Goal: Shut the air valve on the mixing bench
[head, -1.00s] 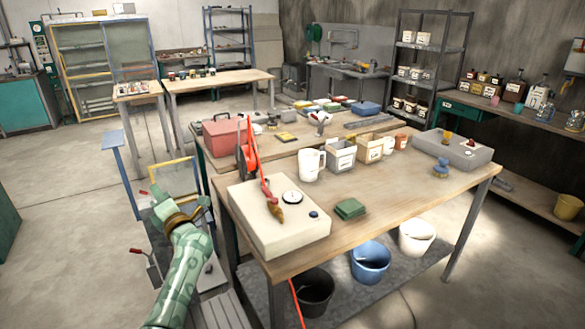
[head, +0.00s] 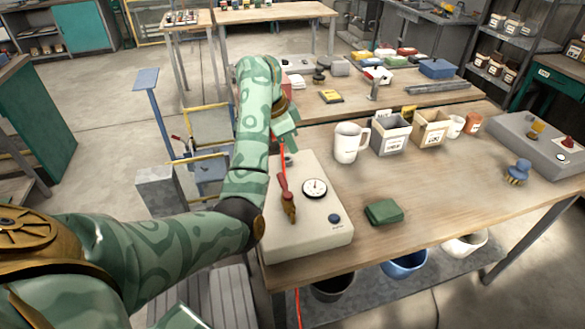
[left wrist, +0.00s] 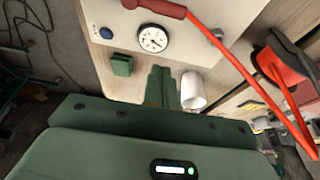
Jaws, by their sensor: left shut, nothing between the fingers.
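A cream box (head: 320,240) sits on the near left of the wooden bench (head: 430,215). On its top are a brass valve (head: 291,213) with a red handle (head: 284,187), a round gauge (head: 314,188) and a blue button (head: 334,218). My left gripper (head: 288,138) is above the far end of the box, apart from the handle, partly hidden by my arm. In the left wrist view its dark green fingers (left wrist: 162,88) are shut and empty; the red handle (left wrist: 163,8) and gauge (left wrist: 153,39) show beyond. My right gripper is not in view.
A red hose (left wrist: 235,60) runs near the fingers. A green pad (head: 383,212), a white mug (head: 349,143) and open boxes (head: 390,136) stand right of the cream box. A grey box (head: 530,140) is at the far right. The bench's front right is clear.

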